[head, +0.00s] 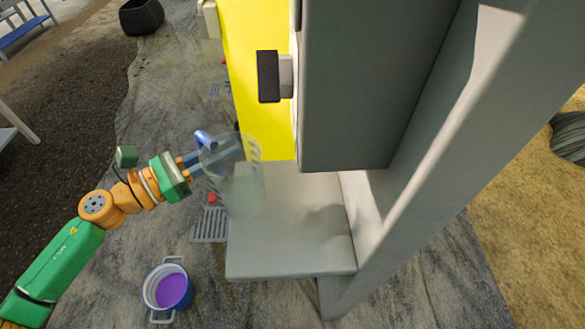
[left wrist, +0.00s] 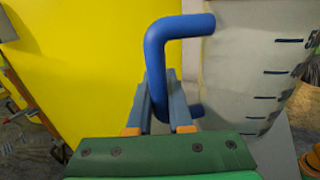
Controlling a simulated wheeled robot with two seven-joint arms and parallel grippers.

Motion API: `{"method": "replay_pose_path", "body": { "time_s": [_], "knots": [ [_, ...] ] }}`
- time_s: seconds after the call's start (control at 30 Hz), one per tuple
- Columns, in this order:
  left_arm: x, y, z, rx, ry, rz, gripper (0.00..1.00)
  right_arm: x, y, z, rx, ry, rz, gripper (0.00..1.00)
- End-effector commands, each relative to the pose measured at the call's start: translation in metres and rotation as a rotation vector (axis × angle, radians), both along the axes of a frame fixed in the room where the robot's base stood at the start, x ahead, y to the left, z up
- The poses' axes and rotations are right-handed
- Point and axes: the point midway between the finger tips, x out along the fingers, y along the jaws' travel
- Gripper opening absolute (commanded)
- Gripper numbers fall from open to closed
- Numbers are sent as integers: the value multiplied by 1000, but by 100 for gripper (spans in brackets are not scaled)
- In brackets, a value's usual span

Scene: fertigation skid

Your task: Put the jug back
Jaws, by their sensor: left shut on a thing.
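The jug (head: 243,187) is a clear, see-through vessel with dark graduation marks and a blue handle. In the head view it is at or just above the left part of a pale shelf (head: 300,255); I cannot tell whether it touches. My left gripper (head: 205,162) reaches in from the left and is shut on the jug's blue handle. In the left wrist view the blue handle (left wrist: 155,60) stands between the fingers (left wrist: 158,105), with the jug's marked wall (left wrist: 250,75) to its right. My right gripper is not in view.
A grey cabinet (head: 360,100) with a dark knob (head: 268,76) hangs over the shelf. A yellow panel (head: 252,60) stands behind. A blue bucket with purple liquid (head: 172,290) is on the ground below left, near a floor grate (head: 209,226). The shelf's front is clear.

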Motion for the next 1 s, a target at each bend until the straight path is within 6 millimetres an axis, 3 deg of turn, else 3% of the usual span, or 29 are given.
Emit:
{"method": "replay_pose_path", "body": {
  "time_s": [0.03,0.1,0.4,0.5,0.63,0.8,1.0],
  "knots": [
    [0,-18,11,-5,-1,-5,0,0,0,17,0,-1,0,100],
    [0,-41,10,-5,0,-3,0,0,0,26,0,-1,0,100],
    [0,-107,6,-2,0,-2,0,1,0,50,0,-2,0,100],
    [0,-107,-21,0,2,2,0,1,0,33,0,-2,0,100],
    [0,-106,-34,0,2,1,0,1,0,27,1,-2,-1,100],
    [0,-106,-69,0,4,2,0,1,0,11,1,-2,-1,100],
    [0,-110,-70,1,1,1,0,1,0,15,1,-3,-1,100]
  ]
}}
